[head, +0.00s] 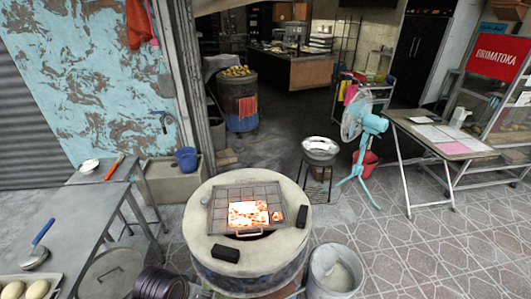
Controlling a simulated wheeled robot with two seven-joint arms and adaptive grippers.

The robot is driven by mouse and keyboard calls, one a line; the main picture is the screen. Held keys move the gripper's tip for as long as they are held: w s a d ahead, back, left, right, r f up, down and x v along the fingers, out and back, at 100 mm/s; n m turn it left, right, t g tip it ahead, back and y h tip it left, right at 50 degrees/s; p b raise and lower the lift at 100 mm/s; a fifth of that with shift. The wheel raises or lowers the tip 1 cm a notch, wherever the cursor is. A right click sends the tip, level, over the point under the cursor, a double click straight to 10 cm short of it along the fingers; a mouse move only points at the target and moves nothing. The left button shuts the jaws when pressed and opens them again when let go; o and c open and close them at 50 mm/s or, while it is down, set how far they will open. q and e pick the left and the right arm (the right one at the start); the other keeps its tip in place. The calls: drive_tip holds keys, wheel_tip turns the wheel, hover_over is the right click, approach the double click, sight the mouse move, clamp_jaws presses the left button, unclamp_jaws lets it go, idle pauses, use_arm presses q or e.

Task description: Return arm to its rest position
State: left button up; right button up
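Neither of my grippers shows in the head view, and I see no clear part of either arm. The round barrel oven (205,240) stands in front of me at the centre. A metal grate (246,190) with a handle lies on its top, with a bright glowing patch in the middle. Two black blocks rest on the oven's rim, one at the front (225,254) and one at the right (301,216).
A bucket (334,270) stands right of the oven. A turquoise fan (368,125) stands behind. Tiled floor is clear at right.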

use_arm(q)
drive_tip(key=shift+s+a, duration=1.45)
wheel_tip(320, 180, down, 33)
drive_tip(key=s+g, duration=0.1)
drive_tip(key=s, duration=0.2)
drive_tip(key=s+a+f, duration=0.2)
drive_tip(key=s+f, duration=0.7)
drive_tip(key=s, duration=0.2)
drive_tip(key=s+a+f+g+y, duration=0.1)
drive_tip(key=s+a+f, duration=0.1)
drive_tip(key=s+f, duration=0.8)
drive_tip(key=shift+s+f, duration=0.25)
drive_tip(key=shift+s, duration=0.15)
